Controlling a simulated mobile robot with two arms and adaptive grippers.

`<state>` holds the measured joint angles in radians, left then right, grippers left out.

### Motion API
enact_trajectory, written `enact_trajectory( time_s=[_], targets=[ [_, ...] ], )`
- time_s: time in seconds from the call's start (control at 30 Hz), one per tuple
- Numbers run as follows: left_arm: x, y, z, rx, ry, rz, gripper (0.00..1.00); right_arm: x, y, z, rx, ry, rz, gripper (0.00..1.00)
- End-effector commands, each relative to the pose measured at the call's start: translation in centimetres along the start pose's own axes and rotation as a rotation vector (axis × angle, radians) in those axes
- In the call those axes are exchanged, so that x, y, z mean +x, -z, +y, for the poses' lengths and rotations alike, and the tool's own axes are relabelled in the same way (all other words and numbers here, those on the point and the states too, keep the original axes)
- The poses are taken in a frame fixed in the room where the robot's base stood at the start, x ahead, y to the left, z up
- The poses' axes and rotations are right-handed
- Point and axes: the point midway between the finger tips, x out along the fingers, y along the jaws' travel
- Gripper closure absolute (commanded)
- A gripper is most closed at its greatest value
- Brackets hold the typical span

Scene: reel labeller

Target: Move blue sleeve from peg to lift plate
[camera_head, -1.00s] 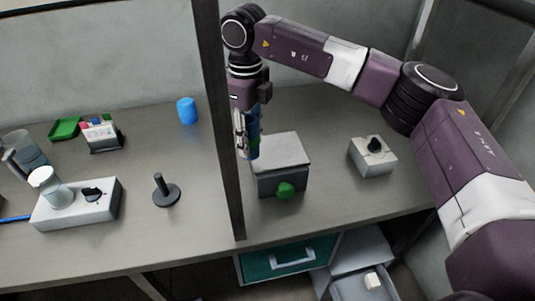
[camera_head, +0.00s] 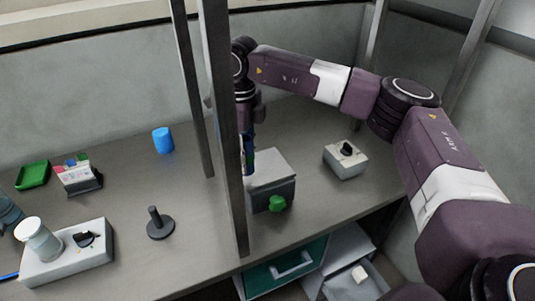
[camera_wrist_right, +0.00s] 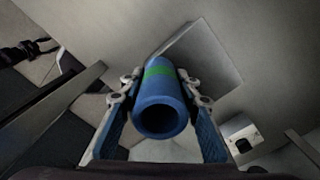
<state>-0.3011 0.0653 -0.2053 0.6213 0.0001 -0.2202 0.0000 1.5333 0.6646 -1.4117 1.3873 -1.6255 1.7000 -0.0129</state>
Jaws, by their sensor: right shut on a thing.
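My right gripper (camera_wrist_right: 160,110) is shut on the blue sleeve (camera_wrist_right: 160,108), a hollow tube with a green band, its open end facing the wrist camera. In the head view the right gripper (camera_head: 249,150) hangs at the back left corner of a grey box (camera_head: 272,167), partly hidden by a dark post. A dark upright peg on a round base (camera_head: 159,224) stands bare on the bench, left of the post. I cannot tell which surface is the lift plate.
Dark posts (camera_head: 222,130) rise between the peg and the grey box. A green knob (camera_head: 277,203) sticks out of the box front. A white block with a black knob (camera_head: 345,160) stands to its right. A blue cylinder (camera_head: 163,140) stands behind the peg.

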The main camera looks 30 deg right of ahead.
Motion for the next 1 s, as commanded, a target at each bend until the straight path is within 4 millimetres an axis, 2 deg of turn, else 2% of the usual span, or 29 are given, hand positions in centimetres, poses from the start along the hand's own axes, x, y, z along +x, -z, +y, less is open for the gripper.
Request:
enact_trajectory(
  time_s=[0.03, 0.1, 0.3, 0.43, 0.6, 0.7, 1.0],
  targets=[
    [-1.0, 0.1, -0.1, 0.001, 0.001, 0.001, 0.6, -0.5, 1.1, -1.0, 0.006, 0.0, 0.0, 0.99],
    [-1.6, 0.1, -0.4, 0.002, 0.004, 0.0, 0.6, -0.5, 2.3, -2.2, 0.005, 0.0, 0.001, 0.99],
    [-2.5, 0.0, -1.6, 0.003, 0.019, -0.002, 0.6, -0.2, 4.3, -4.3, 0.001, 0.0, 0.0, 0.99],
    [-2.9, 0.0, -1.8, 0.002, 0.021, -0.003, 0.6, 0.4, 4.6, -4.6, -0.002, -0.001, 0.001, 0.99],
    [-4.2, 0.1, -1.8, 0.001, 0.02, -0.003, 0.6, 2.6, 4.6, -4.5, -0.001, -0.002, 0.002, 0.99],
    [-4.3, 0.1, -1.8, 0.001, 0.02, -0.003, 0.6, 3.4, 4.6, -4.5, -0.001, -0.001, -0.001, 0.99],
    [-3.9, 0.2, -1.1, -0.002, 0.013, -0.002, 0.6, 3.8, 4.5, -4.5, -0.001, 0.0, -0.001, 0.99]
  ],
)
